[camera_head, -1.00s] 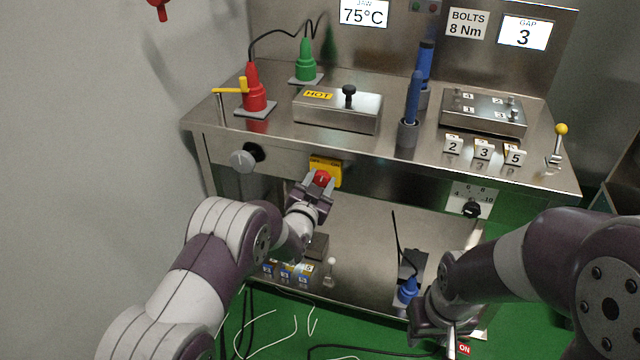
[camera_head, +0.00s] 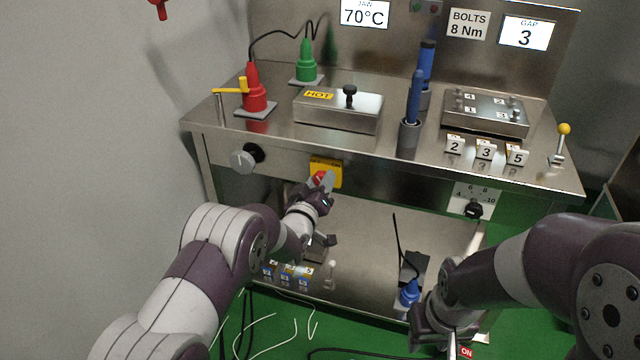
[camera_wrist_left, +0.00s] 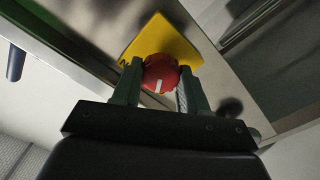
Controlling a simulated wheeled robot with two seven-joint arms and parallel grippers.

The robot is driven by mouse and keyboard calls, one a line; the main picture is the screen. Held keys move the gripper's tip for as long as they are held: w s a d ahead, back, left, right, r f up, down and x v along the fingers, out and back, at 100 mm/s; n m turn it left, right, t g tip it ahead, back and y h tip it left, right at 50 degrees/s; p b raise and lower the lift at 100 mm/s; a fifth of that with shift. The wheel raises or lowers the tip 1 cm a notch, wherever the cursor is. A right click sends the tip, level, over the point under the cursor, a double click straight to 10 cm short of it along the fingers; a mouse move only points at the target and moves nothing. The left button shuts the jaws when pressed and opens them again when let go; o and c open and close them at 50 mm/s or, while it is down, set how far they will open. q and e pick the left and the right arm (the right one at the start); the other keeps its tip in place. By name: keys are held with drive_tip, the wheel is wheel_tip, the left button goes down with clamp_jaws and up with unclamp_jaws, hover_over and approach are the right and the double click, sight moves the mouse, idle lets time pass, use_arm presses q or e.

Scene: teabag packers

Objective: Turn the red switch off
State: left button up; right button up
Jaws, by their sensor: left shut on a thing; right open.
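The red switch (camera_head: 319,177) is a round knob on a yellow plate (camera_head: 333,170) on the bench's front panel. My left gripper (camera_head: 322,184) is at the knob and partly hides it. In the left wrist view the red knob (camera_wrist_left: 160,73) sits between the two fingers of my left gripper (camera_wrist_left: 160,88), which is shut on it. A white mark shows on the knob's face. Lettering on the yellow plate (camera_wrist_left: 150,40) is too small to read or covered. My right gripper (camera_head: 440,325) is low at the front right, open, away from the switch.
A grey knob (camera_head: 243,158) is left of the switch; a black dial (camera_head: 473,208) is to its right. The bench top above holds a hot box (camera_head: 338,108) and several tools. A lower shelf (camera_head: 365,270) holds a blue tool (camera_head: 409,292).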

use_arm(q)
drive_tip(key=shift+f+n, duration=0.1)
drive_tip(key=shift+n, duration=1)
drive_tip(key=o, duration=1.1)
drive_tip(key=shift+c, duration=0.2)
drive_tip(key=p+v, duration=0.2)
drive_tip(key=v, duration=1)
drive_tip(key=shift+s+p, duration=0.35)
drive_tip(key=shift+p, duration=0.05)
drive_tip(key=shift+a, duration=0.15)
